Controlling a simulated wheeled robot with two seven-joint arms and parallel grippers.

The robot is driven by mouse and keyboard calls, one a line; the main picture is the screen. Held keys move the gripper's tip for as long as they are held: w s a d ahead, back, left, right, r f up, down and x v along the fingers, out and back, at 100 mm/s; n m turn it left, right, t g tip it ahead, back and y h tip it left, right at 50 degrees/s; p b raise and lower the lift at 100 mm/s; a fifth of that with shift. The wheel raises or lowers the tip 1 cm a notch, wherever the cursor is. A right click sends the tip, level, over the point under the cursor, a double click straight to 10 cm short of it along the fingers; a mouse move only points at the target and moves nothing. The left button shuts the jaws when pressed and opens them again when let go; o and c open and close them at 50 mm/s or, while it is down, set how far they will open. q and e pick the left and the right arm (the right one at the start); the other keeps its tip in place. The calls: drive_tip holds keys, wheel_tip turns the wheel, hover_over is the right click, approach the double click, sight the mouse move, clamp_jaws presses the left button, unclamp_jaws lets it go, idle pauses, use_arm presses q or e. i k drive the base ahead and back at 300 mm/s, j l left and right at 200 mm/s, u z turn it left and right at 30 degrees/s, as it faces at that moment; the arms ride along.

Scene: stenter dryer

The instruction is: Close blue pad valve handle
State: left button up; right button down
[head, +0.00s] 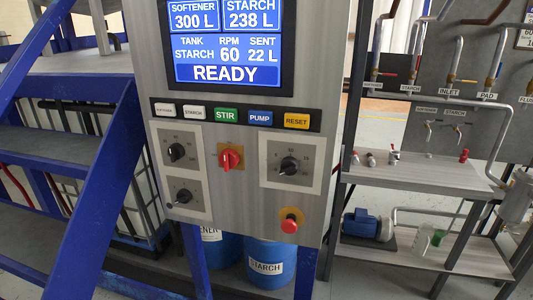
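The pad valve (490,83) is on the pipework at the right, just above a small white PAD label (487,96). Its brass-coloured body sits on a vertical pipe. Neither of my grippers is in view.
A grey control panel (240,190) with a READY screen (228,45) fills the middle. A metal bench (410,175) with several red-handled fittings stands below the pipes. A blue pump (361,224) sits on its lower shelf. Blue stairs (100,180) are at left.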

sight(493, 83)
drive_tip(key=i+l+z, duration=0.3)
drive_tip(key=l, duration=0.3)
drive_tip(key=i+l+z, duration=0.25)
drive_tip(key=l, duration=0.35)
drive_tip(key=i+l+z, duration=0.3)
drive_tip(key=l, duration=0.25)
drive_tip(key=i+l+z, duration=0.25)
drive_tip(key=l, duration=0.2)
drive_tip(key=i+l, duration=0.1)
drive_tip(key=i, duration=0.35)
